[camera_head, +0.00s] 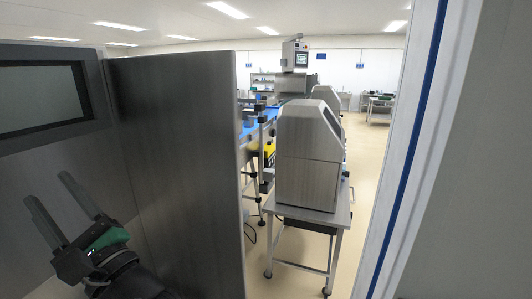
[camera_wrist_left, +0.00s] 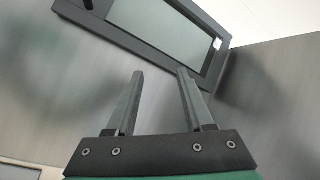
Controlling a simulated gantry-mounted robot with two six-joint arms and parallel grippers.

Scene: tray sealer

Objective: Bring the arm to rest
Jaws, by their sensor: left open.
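My left gripper (camera_head: 52,197) is at the lower left of the head view, with its two grey fingers pointing up and spread apart. It is open and nothing is between the fingers. It also shows in the left wrist view (camera_wrist_left: 160,75), where the fingers point toward a grey metal panel (camera_wrist_left: 50,70) with a dark-framed window (camera_wrist_left: 160,28). In the head view the same kind of dark-framed window (camera_head: 40,95) is above the gripper. My right gripper is in neither view.
A tall metal panel (camera_head: 175,170) stands just right of my left gripper. Beyond it are a steel machine (camera_head: 308,155) on a wheeled table (camera_head: 310,215) and a blue conveyor (camera_head: 250,128). A pale post with a blue stripe (camera_head: 410,150) is at right. Open floor (camera_head: 372,150) lies between.

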